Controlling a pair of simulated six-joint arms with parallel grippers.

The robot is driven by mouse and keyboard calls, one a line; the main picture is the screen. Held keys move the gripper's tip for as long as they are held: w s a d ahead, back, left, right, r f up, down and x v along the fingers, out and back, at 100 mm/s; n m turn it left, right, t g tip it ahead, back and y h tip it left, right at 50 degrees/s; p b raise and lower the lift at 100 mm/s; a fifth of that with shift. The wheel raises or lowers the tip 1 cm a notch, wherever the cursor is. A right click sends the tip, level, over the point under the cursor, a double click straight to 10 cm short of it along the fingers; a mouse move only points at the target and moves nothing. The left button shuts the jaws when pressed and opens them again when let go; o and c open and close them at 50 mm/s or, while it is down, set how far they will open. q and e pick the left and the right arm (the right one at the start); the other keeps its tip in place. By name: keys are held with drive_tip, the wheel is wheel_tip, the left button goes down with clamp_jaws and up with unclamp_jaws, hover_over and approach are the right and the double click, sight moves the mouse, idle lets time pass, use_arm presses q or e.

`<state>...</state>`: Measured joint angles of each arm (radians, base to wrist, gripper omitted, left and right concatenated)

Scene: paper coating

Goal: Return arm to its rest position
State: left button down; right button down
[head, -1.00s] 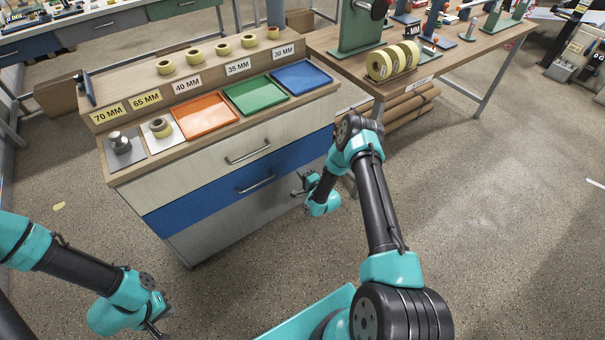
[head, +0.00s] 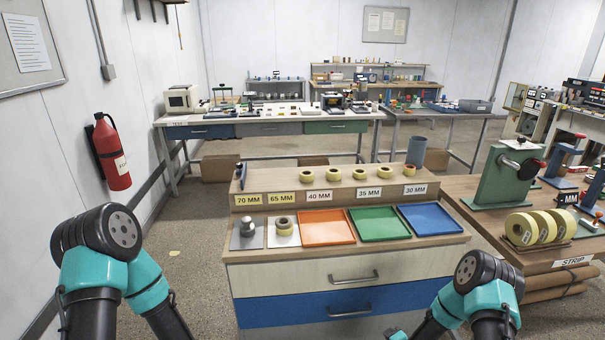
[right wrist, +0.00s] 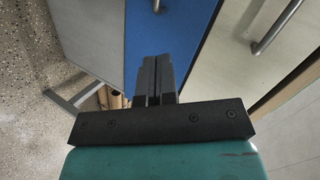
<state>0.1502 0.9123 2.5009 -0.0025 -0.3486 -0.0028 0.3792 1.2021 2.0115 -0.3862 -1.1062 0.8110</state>
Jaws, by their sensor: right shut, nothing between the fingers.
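My right gripper (head: 393,335) shows only in part at the bottom edge of the head view, low in front of the cabinet. In the right wrist view its black fingers (right wrist: 158,78) are closed together with nothing between them. The blue drawer front and a pale drawer front lie beyond the fingers; no contact can be told. My right arm (head: 485,300) is bent, with its elbow at the lower right of the head view. My left arm (head: 110,265) is bent at the lower left, and its gripper is out of the frame.
The wooden cabinet (head: 350,248) carries orange (head: 327,228), green (head: 379,223) and blue (head: 430,218) trays, with tape rolls behind. A metal weight (head: 247,228) stands at its left. A side table (head: 560,258) holds wide rolls (head: 540,228). Floor is free between left arm and cabinet.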

drive_tip(key=s+a+r+n+g, duration=0.2)
drive_tip(key=s+a+n+g, duration=0.1)
drive_tip(key=s, duration=0.5)
drive_tip(key=s+a+r+n+g+y, duration=0.1)
drive_tip(key=s+a+r+n+g, duration=0.2)
drive_tip(key=s, duration=0.5)
drive_tip(key=s+a+r+n+g, duration=0.3)
drive_tip(key=s+n+g, duration=0.1)
drive_tip(key=s, duration=0.5)
drive_tip(key=shift+a+g, duration=0.3)
drive_tip(key=shift+g, duration=0.4)
